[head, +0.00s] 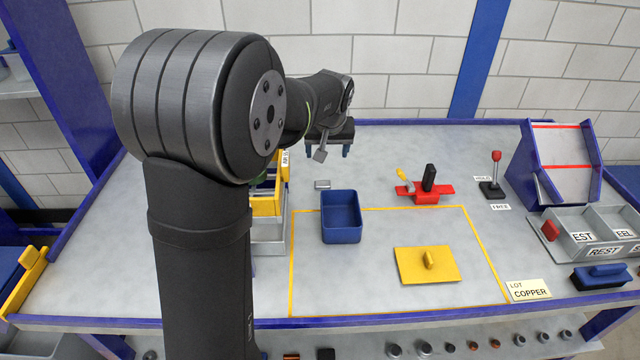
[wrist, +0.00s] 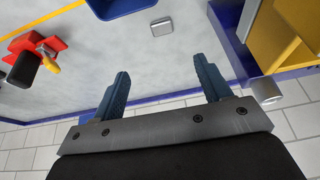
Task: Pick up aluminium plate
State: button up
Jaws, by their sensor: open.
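A small silver-grey plate (head: 322,184), which looks like the aluminium plate, lies flat on the bench behind the blue bin (head: 341,232). It also shows in the wrist view (wrist: 162,27), beyond the fingertips and roughly midway between them. My gripper (head: 329,151) is above the back of the bench with its fingers pointing down. In the wrist view my gripper (wrist: 161,66) is open, with nothing between its two blue fingers. The plate is apart from the fingers.
Yellow and grey trays (head: 267,204) stand left of the bin. A red fixture with a black handle (head: 428,186) stands right. A yellow plate with a knob (head: 428,265) lies inside the yellow outline. Grey compartments (head: 594,232) stand at far right. Bench around the silver plate is clear.

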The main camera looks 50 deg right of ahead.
send_over(323, 183)
jog(key=s+a, duration=0.2)
jog(key=f, duration=1.1)
jog(key=shift+s+f, duration=0.2)
jog(key=shift+f, duration=0.15)
jog(key=x, duration=0.5)
jog(key=shift+w, duration=0.2)
jog(key=c, duration=1.1)
jog(key=shift+o, duration=0.2)
jog(key=shift+r, duration=0.1)
notch_tip(323, 183, up, 5)
jog(key=shift+f, duration=0.25)
jog(key=s+r, duration=0.6)
jog(key=s, duration=0.5)
jog(key=shift+s+r, duration=0.2)
jog(key=shift+s, duration=0.2)
